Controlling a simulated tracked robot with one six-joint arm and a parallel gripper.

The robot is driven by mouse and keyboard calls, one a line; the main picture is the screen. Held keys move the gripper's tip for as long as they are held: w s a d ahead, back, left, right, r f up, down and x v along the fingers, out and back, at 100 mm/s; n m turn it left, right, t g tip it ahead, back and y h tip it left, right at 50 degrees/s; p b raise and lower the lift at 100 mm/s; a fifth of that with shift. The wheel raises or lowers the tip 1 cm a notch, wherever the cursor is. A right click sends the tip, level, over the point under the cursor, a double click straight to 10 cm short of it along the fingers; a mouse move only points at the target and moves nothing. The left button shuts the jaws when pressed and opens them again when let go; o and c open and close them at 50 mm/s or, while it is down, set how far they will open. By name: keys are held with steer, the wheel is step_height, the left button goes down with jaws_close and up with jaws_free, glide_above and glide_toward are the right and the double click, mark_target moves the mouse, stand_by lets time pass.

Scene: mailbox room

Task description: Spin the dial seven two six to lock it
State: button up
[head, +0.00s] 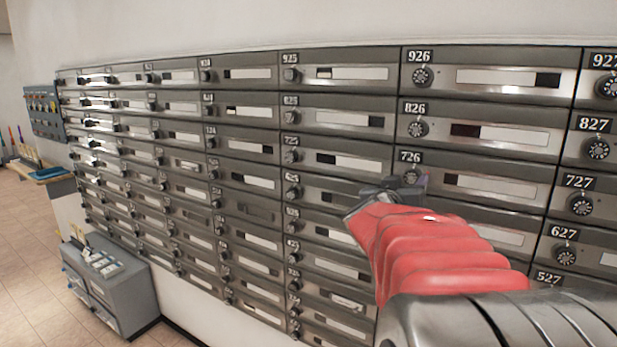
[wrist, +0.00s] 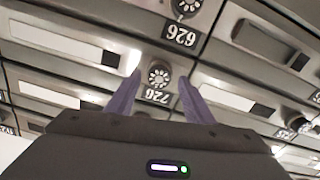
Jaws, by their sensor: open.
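The dial of box 726 (head: 411,174) is a small round black knob under a white "726" label (head: 411,156). In the head view my gripper (head: 402,186) is right in front of it and hides its lower part. The wrist view shows the scene upside down, with the 726 dial (wrist: 159,74) between the two purple fingers of my gripper (wrist: 162,80). The fingers are apart, one on each side of the dial; whether they touch it I cannot tell. To the right of the dial in the head view, the slot of box 726 (head: 500,190) shows a dark part at its left end.
Neighbouring dials are 826 (head: 418,129) above, 727 (head: 581,206) to the right and 626 (wrist: 185,7) in the wrist view. A grey cabinet (head: 110,285) stands on the floor at the left. A pegboard (head: 45,112) hangs beyond the boxes.

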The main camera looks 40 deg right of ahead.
steer(key=shift+w+d, duration=0.2)
steer(key=shift+d, duration=0.25)
steer(key=shift+c, duration=0.5)
steer(key=c, duration=0.9)
steer(key=shift+c, duration=0.2)
steer(key=shift+m, duration=0.5)
